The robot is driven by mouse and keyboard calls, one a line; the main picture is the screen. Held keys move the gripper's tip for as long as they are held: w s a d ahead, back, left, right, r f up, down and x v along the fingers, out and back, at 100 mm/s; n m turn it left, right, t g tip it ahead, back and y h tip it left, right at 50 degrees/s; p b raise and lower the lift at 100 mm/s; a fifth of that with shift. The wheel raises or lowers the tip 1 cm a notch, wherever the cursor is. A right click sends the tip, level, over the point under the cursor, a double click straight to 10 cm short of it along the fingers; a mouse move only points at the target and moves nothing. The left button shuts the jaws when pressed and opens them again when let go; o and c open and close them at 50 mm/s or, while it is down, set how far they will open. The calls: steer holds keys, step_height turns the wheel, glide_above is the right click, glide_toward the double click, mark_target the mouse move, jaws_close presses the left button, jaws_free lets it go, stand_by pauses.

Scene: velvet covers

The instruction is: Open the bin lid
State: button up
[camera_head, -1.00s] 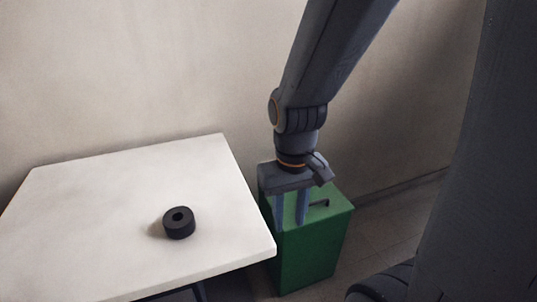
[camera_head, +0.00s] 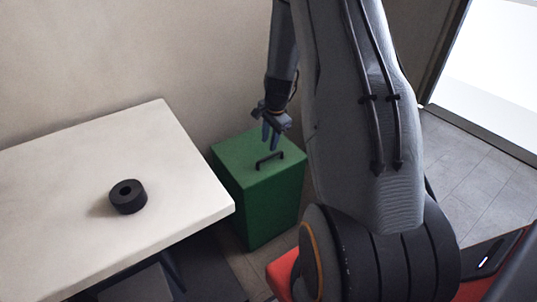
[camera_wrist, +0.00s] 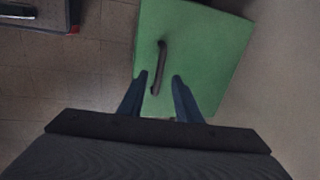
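The green bin (camera_head: 262,205) stands on the floor beside the table, and its lid (camera_head: 236,158) lies flat and closed. A dark bar handle (camera_head: 270,160) is on the lid. My gripper (camera_head: 270,141) is above the lid, close to the handle. In the wrist view my gripper (camera_wrist: 160,78) has its two fingers apart, with the handle (camera_wrist: 159,66) running ahead of and between the fingertips, nearer the left one. The lid (camera_wrist: 200,40) fills the area behind it. I cannot tell the exact height gap between fingertips and handle.
A white table (camera_head: 70,200) stands left of the bin, with a black ring-shaped roll (camera_head: 128,197) on it. A wall is behind the bin. Open tiled floor (camera_head: 480,170) lies at the right, by a bright opening (camera_head: 490,70).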

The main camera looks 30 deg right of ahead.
mark_target(269, 158)
steer(key=f, duration=0.2)
steer(key=w+f, duration=0.1)
steer(key=f, duration=0.5)
steer(key=shift+w+d+f, duration=0.2)
steer(key=shift+w+d, duration=0.2)
steer(key=shift+c, duration=0.4)
jaws_close()
